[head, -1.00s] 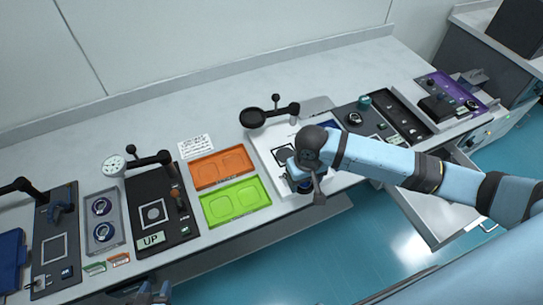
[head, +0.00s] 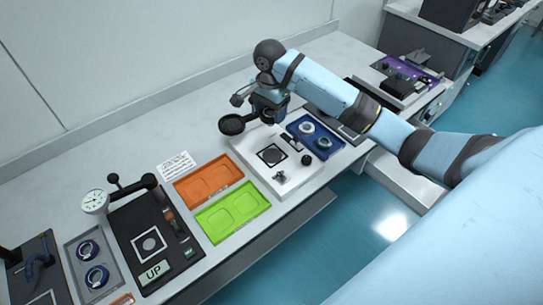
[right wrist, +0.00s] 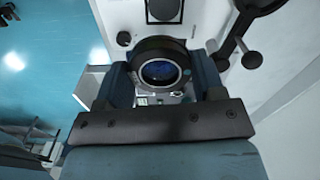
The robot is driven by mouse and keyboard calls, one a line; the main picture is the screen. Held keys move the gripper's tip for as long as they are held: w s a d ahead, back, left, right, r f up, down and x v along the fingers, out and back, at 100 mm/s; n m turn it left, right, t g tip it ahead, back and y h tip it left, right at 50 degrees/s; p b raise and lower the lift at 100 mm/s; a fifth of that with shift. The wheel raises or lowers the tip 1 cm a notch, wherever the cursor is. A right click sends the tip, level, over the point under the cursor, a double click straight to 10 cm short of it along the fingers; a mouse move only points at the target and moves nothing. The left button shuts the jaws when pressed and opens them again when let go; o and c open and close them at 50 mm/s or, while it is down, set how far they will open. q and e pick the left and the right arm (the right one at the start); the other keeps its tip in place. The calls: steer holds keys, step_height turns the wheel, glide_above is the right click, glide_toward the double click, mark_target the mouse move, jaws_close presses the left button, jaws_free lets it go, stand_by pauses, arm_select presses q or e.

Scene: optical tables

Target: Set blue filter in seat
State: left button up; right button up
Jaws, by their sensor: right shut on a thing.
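My right gripper (head: 270,112) is above the back edge of a white station (head: 246,150). In the right wrist view its two fingers are shut on a round, black-rimmed filter (right wrist: 160,48) with dark blue glass. The filter is mostly hidden by the gripper in the head view. The black square seat (head: 272,155) lies on the white station, in front of the gripper and clear of it; its edge shows in the wrist view (right wrist: 164,10). My left gripper is out of view.
A black swing arm with a round dish (head: 232,124) stands close beside the gripper. A blue tray (head: 325,151) with round rings is to the right. Orange (head: 207,168) and green (head: 206,221) trays lie left of the station. A knob (head: 307,160) rises near the seat.

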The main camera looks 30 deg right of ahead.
steer(key=shift+w+d+r+m, duration=0.35)
steer(key=shift+d+r+m, duration=0.1)
steer(key=shift+d+m, duration=0.15)
steer(key=shift+w+d+m, duration=0.1)
steer(key=shift+d+m, duration=0.05)
steer(key=shift+m, duration=0.15)
glide_above(273, 156)
step_height(273, 156, down, 15)
steer(key=shift+w+r, duration=0.15)
step_height(273, 156, down, 5)
steer(key=shift+r, duration=0.1)
steer(key=o, duration=0.9)
steer(key=shift+o, duration=0.2)
step_height(273, 156, up, 12)
